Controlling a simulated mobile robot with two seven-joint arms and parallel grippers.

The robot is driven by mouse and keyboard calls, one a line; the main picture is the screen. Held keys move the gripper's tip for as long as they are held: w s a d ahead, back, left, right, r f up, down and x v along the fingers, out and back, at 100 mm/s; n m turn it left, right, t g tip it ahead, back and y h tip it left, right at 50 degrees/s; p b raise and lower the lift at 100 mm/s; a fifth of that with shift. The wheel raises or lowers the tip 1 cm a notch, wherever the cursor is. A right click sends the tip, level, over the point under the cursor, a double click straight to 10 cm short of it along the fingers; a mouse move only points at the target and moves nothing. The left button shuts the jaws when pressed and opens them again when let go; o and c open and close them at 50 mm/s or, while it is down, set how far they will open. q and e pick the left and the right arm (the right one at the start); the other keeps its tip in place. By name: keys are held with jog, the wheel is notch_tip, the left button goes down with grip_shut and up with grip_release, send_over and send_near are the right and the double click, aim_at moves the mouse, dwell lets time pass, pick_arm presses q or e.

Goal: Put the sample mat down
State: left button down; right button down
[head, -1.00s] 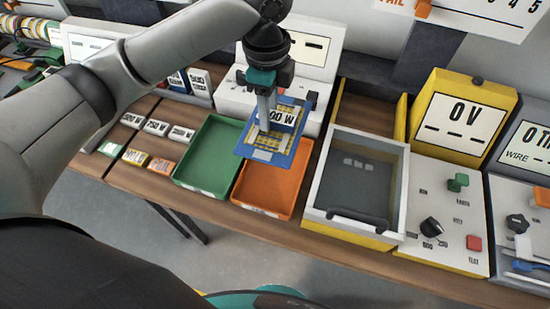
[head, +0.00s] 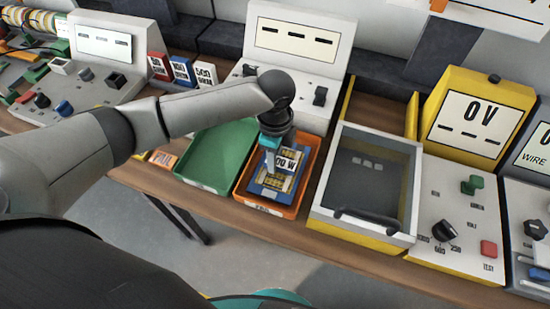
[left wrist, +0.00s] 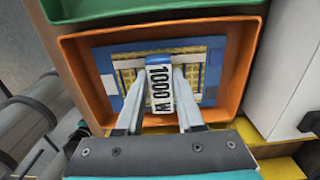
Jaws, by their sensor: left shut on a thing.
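The sample mat (head: 262,187) is a blue sheet with a yellow grid and a white upright tag. In the left wrist view the tag (left wrist: 158,88) reads 1000 W, and the mat (left wrist: 215,60) lies within the walls of the orange tray (left wrist: 251,55). My left gripper (head: 276,148) is above the orange tray (head: 265,209). In the left wrist view its fingers (left wrist: 160,96) are on both sides of the tag, shut on it. Whether the mat rests fully on the tray floor is hard to tell. My right gripper is not in view.
A green tray (head: 205,186) stands left of the orange one. A white console (head: 300,60) is behind.

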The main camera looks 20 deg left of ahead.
pick_arm(q)
jog(key=shift+f, duration=0.2)
jog(key=c, duration=0.5)
grip_release()
notch_tip(320, 180, up, 12)
jog(key=shift+r+p, duration=0.1)
jog(key=shift+p, duration=1.1)
